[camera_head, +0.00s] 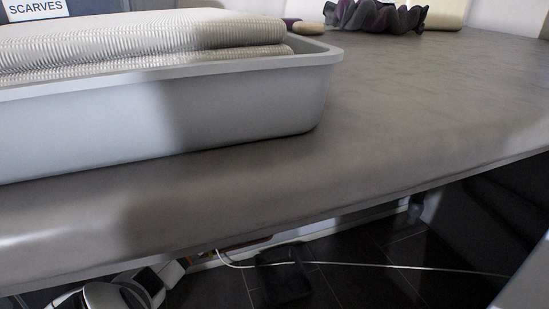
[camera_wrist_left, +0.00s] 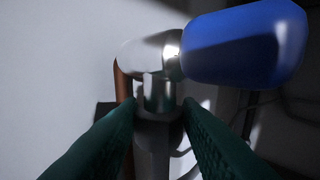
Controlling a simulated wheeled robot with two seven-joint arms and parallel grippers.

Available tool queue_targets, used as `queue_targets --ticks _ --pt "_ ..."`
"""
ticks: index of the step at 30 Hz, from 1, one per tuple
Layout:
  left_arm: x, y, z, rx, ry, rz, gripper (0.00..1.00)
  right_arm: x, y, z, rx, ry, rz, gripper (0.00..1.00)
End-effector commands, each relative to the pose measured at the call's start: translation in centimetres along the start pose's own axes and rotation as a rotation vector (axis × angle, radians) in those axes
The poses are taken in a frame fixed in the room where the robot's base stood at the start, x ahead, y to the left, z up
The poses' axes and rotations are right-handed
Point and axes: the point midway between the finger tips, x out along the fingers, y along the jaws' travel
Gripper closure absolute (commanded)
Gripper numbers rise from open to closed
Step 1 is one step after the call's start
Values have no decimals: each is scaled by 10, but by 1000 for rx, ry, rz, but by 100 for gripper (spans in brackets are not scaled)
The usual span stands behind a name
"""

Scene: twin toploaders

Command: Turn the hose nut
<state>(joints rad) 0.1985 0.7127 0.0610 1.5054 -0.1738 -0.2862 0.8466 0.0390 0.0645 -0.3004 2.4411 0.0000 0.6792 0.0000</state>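In the left wrist view a shiny metal hose nut (camera_wrist_left: 160,94) sits below a chrome valve body (camera_wrist_left: 148,57). A dark grey hose (camera_wrist_left: 152,145) runs down from it. A blue valve handle (camera_wrist_left: 245,45) sticks out to the upper right. My left gripper (camera_wrist_left: 159,104) has its two dark green fingers on either side of the nut and hose top, with narrow gaps showing, so it looks open. Whether a fingertip touches is hard to tell. My right gripper is in neither view.
A grey counter (camera_head: 420,110) fills the head view, carrying a grey bin (camera_head: 210,110) of folded cloth (camera_head: 140,40). A white cable (camera_head: 350,264) crosses the dark floor below. A copper-coloured pipe (camera_wrist_left: 121,85) stands close left of the nut, against a pale wall (camera_wrist_left: 50,70).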

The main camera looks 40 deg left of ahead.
Motion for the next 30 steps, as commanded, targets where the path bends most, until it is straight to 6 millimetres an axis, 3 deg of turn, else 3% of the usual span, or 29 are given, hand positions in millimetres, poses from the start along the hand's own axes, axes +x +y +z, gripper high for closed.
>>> queue_targets --ticks 1,4,17,30 --pt "0 0 0 0 0 0 78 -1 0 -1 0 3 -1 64" --pt "0 0 0 0 0 0 93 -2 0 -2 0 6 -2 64" --pt "0 -4 -2 -9 -1 101 93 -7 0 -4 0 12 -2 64" --pt "2 -11 -9 -14 -1 475 93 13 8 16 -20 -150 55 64"
